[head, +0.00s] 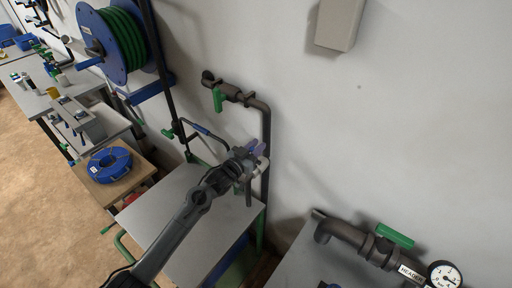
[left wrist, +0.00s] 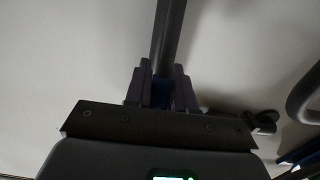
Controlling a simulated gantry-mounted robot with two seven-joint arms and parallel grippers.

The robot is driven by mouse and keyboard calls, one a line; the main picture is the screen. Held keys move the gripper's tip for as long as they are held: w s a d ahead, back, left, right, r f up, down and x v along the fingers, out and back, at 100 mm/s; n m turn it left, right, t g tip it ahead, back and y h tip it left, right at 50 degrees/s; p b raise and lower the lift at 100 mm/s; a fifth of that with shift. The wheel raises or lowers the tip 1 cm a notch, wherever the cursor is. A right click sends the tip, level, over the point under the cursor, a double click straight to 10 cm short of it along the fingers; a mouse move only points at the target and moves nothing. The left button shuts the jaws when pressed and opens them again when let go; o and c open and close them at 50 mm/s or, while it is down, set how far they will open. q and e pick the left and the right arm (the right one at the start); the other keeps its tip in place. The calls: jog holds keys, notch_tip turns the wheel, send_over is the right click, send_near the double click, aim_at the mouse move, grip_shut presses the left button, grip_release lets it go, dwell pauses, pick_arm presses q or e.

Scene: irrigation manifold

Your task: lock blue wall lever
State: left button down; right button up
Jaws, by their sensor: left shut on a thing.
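My left arm reaches in from the bottom left of the head view, and its gripper (head: 250,158) is at the wall pipe above the grey bench. In the left wrist view the two fingers (left wrist: 161,88) are closed on a small dark blue piece (left wrist: 161,96), which I take to be the blue wall lever. A grey pipe runs up behind the fingers there. The fingers and wrist hide most of the lever, so its angle and any locking part cannot be made out. My right gripper does not show.
A green-handled valve (head: 218,99) sits on the wall pipe (head: 266,125) above the gripper. A grey bench (head: 190,215) lies below the arm. At the lower right are another green-handled valve (head: 394,236) and a gauge (head: 444,275). A hose reel (head: 112,40) hangs at the upper left.

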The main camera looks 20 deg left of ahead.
pick_arm(q)
jog(key=shift+s+f+t+b, duration=0.25)
jog(key=shift+t+b, duration=0.15)
jog(key=shift+b, duration=0.4)
jog(key=s+t+b, duration=0.1)
jog(key=b, duration=0.2)
jog(key=s+f+t+b, duration=0.1)
jog(key=t+b, duration=0.1)
jog(key=b, duration=0.1)
jog(key=s+a+t+h+b, duration=0.1)
jog(key=t+b, duration=0.1)
jog(key=b, duration=0.2)
jog(key=shift+s+f, duration=0.35)
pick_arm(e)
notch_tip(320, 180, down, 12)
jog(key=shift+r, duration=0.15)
pick_arm(q)
jog(key=shift+s+r+t+b, duration=0.1)
jog(key=shift+s+t+b, duration=0.1)
jog(key=shift+t+b, duration=0.4)
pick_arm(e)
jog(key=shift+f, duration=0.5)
pick_arm(q)
jog(key=c, duration=1)
grip_release()
jog(key=shift+c, duration=0.2)
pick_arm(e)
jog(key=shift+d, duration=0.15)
pick_arm(q)
jog(key=shift+s, duration=0.1)
